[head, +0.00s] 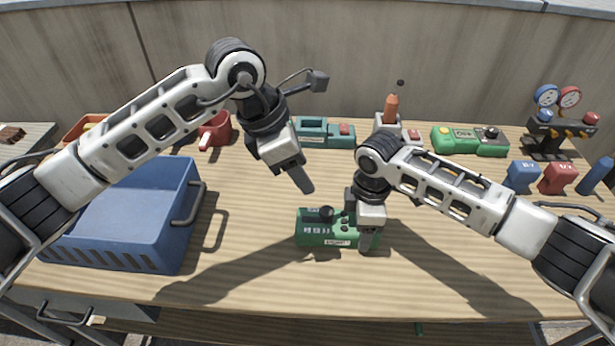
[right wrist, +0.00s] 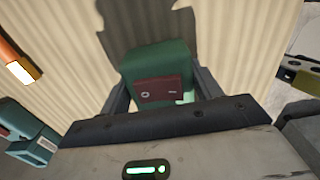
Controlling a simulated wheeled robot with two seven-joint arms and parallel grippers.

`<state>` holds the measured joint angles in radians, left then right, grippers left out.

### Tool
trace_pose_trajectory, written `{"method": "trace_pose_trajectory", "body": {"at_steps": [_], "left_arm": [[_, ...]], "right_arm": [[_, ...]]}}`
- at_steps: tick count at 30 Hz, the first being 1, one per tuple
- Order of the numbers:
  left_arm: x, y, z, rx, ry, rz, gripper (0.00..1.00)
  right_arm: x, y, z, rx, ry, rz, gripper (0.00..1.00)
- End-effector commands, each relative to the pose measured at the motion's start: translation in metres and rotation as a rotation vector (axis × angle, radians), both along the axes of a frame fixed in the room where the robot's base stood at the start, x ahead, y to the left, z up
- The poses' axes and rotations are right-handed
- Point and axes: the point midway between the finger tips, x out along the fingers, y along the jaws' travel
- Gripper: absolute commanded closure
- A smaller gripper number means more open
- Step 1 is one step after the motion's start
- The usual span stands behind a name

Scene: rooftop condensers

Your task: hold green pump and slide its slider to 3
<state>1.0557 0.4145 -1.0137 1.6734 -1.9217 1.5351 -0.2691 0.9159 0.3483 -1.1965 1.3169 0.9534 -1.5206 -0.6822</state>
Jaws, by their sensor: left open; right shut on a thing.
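The green pump (head: 322,236) lies on the wooden table in front of me, with a dark knob (head: 326,212) on its top toward the left end. Small pale markings on its body are too small to read. My right gripper (head: 367,238) is shut on the pump's right end. In the right wrist view, the pump (right wrist: 157,62) sits between the two fingers, with a dark red panel on it. My left gripper (head: 304,182) is open and empty above the pump, a little left of the knob and clear of it.
A blue crate (head: 120,230) stands at left. Behind are a red-handled item (head: 214,130), a teal device (head: 312,132), a green and yellow box (head: 470,140) and a gauge set (head: 548,130). Blue (head: 521,176) and red (head: 558,178) blocks stand right. The table's front is clear.

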Motion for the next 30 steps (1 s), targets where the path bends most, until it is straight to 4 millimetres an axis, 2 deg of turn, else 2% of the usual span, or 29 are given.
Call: {"method": "trace_pose_trajectory", "body": {"at_steps": [11,12,14,15,20,22,30], "left_arm": [[-0.0003,0.0008,0.0023,0.0,0.0,-0.001,0.52],[-0.0003,0.0007,0.0022,0.0,0.0,-0.001,0.52],[-0.0004,0.0007,0.0022,0.0,0.0,-0.001,0.52],[-0.0003,0.0006,0.0021,0.0,0.0,-0.001,0.52],[-0.0004,0.0006,0.0019,0.0,0.0,-0.001,0.52],[-0.0003,0.0005,0.0019,0.0,0.0,-0.001,0.52],[-0.0003,0.0005,0.0073,0.0,0.0,-0.001,0.52]], "right_arm": [[0.0007,0.0004,0.0012,0.002,-0.002,0.0,0.79],[0.0007,0.0004,0.0012,0.002,-0.002,0.0,0.31],[0.0007,0.0003,0.0011,0.002,-0.002,0.0,0.14],[0.0006,0.0003,0.001,0.002,-0.002,0.0,0.11],[0.0004,0.0001,0.0006,0.001,-0.001,0.0,0.11],[0.0003,0.0001,0.0005,0.001,-0.001,0.0,0.0],[0.0002,0.0,0.0052,0.0,0.0,0.0,0.0]]}}
